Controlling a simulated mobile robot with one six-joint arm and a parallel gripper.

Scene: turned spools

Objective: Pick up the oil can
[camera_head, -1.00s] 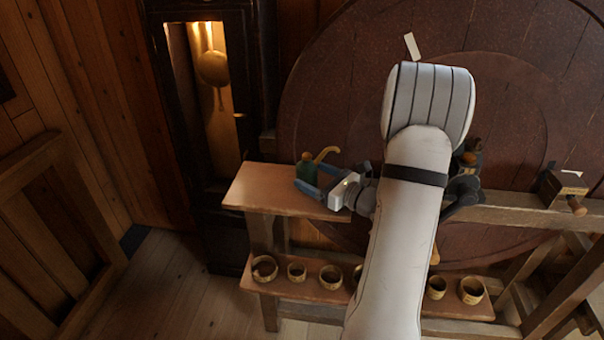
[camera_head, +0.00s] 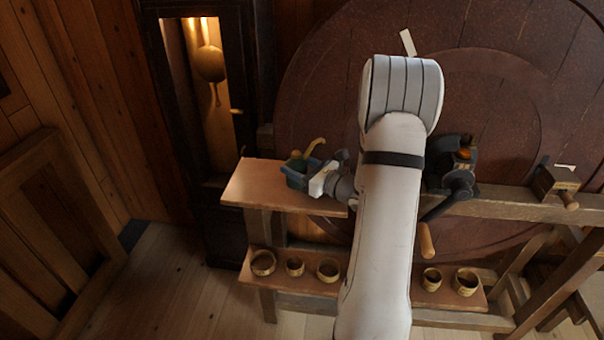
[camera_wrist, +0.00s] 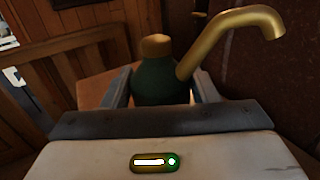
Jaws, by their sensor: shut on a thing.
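The oil can (camera_head: 297,162) is dark green with a brass cap and a curved brass spout. In the wrist view the can (camera_wrist: 160,82) stands upright between the two fingers of my gripper (camera_wrist: 160,92), with the spout rising to the right. The can's lower part is hidden by the gripper, and I cannot tell whether its base touches the shelf.
The upper shelf (camera_head: 262,190) is bare around the can. Several small wooden cups (camera_head: 328,270) stand on the lower shelf. A large dark red wheel (camera_head: 320,100) is behind. A tall clock case (camera_head: 210,85) stands at the left. A crank handle (camera_head: 427,240) hangs right of my arm.

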